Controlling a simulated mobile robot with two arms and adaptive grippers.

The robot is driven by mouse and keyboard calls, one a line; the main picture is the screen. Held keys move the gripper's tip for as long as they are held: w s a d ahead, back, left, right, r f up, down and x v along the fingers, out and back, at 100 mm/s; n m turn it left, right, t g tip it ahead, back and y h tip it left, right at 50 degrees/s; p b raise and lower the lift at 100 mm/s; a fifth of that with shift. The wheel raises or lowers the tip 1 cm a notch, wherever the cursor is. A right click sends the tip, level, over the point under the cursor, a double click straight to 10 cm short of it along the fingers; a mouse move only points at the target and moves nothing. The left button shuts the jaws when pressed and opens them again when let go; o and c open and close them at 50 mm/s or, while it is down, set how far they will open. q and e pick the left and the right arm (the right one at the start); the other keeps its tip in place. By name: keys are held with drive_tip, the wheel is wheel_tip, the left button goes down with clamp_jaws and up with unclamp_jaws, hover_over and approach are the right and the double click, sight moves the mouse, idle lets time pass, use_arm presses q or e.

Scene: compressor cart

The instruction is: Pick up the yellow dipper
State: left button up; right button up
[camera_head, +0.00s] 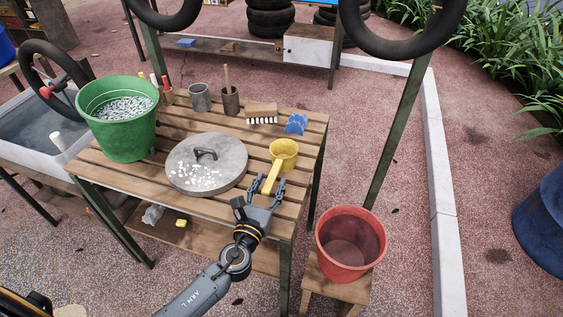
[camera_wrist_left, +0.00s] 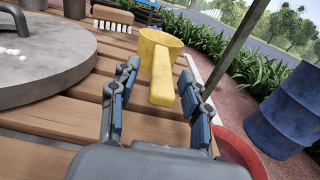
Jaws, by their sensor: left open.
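The yellow dipper (camera_head: 284,155) stands on the right part of the slatted wooden table, its cup at the back and its handle pointing toward the front. My left gripper (camera_head: 262,191) is open at the handle end. In the left wrist view the dipper (camera_wrist_left: 160,60) shows ahead, with its handle between the two fingers of my left gripper (camera_wrist_left: 158,95). I see a gap on both sides of the handle, so the fingers do not appear to touch it. My right gripper is in neither view.
A grey round lid (camera_head: 207,165) with white pellets lies left of the dipper. A green bucket (camera_head: 117,135) of pellets stands further left. A brush (camera_head: 262,113) and a blue item (camera_head: 297,123) lie behind. A red bucket (camera_head: 350,243) stands on a stool at the table's right.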

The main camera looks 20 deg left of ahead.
use_arm(q)
drive_tip(key=w, duration=0.2)
drive_tip(key=shift+w+f, duration=0.1)
drive_tip(key=shift+w, duration=0.2)
clamp_jaws()
drive_tip(key=shift+r, duration=0.35)
drive_tip(key=r+p, duration=0.2)
drive_tip(key=r, duration=0.1)
drive_tip(key=shift+s+r, duration=0.2)
drive_tip(key=shift+r, duration=0.05)
drive_tip(key=s+a+r+p, duration=0.2)
drive_tip(key=s+a+r, duration=0.4)
drive_tip(key=s+r, duration=0.3)
drive_tip(key=s, duration=0.3)
drive_tip(key=shift+s, duration=0.2)
